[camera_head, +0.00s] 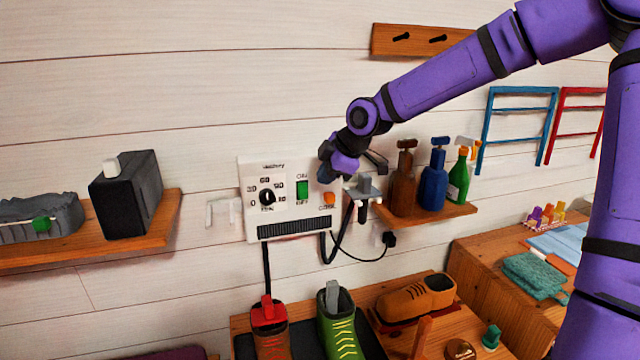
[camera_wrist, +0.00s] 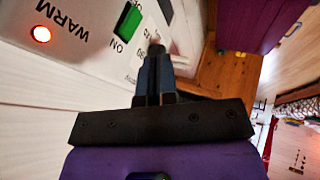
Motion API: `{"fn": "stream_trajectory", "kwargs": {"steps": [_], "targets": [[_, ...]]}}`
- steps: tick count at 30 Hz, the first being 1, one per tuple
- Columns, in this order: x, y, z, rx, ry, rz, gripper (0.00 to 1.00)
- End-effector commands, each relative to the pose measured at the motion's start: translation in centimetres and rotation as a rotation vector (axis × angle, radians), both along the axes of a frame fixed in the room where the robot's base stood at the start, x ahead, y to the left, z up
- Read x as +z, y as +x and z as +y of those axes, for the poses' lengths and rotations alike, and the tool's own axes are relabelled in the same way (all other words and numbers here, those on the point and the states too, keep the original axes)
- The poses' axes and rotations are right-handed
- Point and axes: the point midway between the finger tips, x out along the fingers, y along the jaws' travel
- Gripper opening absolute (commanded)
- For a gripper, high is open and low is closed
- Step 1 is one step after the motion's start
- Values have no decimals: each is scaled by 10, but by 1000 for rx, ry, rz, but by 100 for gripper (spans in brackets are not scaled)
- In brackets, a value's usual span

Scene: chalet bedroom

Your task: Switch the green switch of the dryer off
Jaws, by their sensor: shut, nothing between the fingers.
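The dryer is a white box (camera_head: 246,222) on the plank wall, with a dial (camera_head: 267,197), a green switch (camera_head: 302,189) marked ON above and OFF below, and an orange button (camera_head: 329,198). The green switch also shows in the wrist view (camera_wrist: 128,22), beside the ON label. I cannot tell which way it is tilted. My gripper (camera_head: 326,178) is in front of the dryer's upper right part, close to the switch and the button. In the wrist view its fingers (camera_wrist: 156,48) are shut and empty, apart from the switch. Contact with the panel is unclear.
A lit lamp (camera_wrist: 40,34) marked WARM shows in the wrist view. A shelf with several bottles (camera_head: 437,185) stands right of the dryer. A grey holder (camera_head: 366,188) and a black cable (camera_head: 334,250) hang close by. Shoes (camera_head: 340,325) stand below.

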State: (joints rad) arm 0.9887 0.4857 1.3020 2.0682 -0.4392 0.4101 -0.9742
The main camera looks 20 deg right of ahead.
Motion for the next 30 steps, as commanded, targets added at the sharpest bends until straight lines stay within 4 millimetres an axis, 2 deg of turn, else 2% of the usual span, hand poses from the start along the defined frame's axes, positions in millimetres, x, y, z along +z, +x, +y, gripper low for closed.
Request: {"fn": "stream_trajectory", "kwargs": {"steps": [6, 12, 25, 30], "targets": [[16, -8, -8, -2, 1, 0, 0], [23, -13, -10, 0, 0, 0, 0], [24, -13, -10, 1, 0, 2, 0], [18, -15, -8, 9, -5, 16, 0]]}}
